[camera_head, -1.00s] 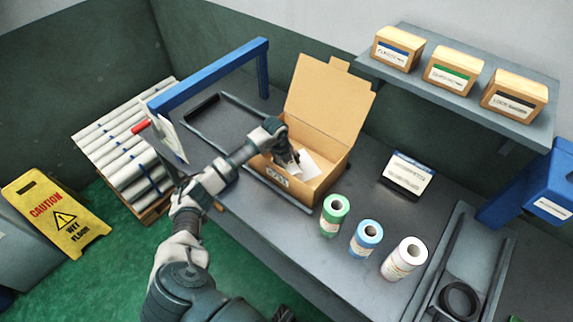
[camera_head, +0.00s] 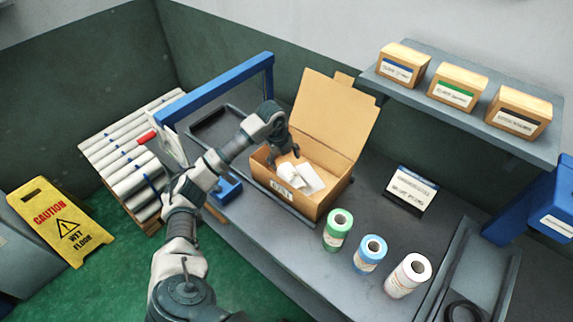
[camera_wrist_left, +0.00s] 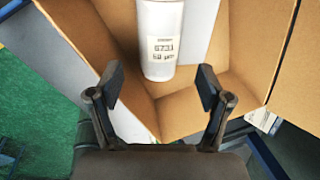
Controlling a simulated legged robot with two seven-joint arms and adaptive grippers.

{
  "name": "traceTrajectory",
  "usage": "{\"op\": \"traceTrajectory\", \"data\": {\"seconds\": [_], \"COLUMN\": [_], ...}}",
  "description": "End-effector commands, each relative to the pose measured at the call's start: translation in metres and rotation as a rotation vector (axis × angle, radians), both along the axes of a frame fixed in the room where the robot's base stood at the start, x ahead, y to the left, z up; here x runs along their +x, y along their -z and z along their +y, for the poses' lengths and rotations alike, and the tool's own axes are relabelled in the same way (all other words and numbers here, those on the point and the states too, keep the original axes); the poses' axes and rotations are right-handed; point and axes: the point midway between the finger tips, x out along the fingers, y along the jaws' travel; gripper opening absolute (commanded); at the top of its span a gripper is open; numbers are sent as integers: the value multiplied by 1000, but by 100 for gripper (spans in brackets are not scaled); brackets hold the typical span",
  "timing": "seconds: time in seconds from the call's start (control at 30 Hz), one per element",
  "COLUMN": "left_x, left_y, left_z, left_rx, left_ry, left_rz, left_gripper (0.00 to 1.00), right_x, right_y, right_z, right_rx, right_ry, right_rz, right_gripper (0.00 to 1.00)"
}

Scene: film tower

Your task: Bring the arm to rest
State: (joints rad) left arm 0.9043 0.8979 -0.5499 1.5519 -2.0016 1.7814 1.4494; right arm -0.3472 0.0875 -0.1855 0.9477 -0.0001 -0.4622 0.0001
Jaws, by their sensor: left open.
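My left arm comes in from the left and reaches over the table to an open cardboard box (camera_head: 325,202). My left gripper (camera_head: 288,158) is above the box's left part, pointing down, and it is empty. In the left wrist view the two fingers of my left gripper (camera_wrist_left: 160,88) stand wide apart. A white roll with a printed label (camera_wrist_left: 160,45) lies in the box beyond the fingertips, apart from them. In the head view white pieces (camera_head: 300,178) show inside the box, partly hidden by the gripper. My right gripper is not in view.
Green (camera_head: 338,230), blue (camera_head: 370,253) and white (camera_head: 408,275) rolls stand right of the box. A sign (camera_head: 411,188) stands behind them. A blue frame (camera_head: 215,85) rises at the left. Above, a shelf (camera_head: 470,112) holds three small boxes. A yellow caution sign (camera_head: 60,222) stands on the floor.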

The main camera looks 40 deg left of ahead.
Motion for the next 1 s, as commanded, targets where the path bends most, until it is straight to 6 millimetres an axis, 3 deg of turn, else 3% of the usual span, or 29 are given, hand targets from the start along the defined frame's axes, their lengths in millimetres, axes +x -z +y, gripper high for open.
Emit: {"op": "traceTrajectory", "data": {"seconds": [0.43,0.57,1.0], "left_x": [0,0,0], "left_y": [-1,-3,-77], "left_z": [0,0,0], "left_rx": [0,0,1], "left_ry": [0,0,0], "left_rz": [0,-1,-17], "left_gripper": [78,78,78], "right_x": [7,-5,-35], "right_y": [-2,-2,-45], "right_z": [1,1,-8], "right_rx": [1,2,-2], "right_ry": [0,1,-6], "right_rz": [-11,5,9], "right_gripper": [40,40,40]}}
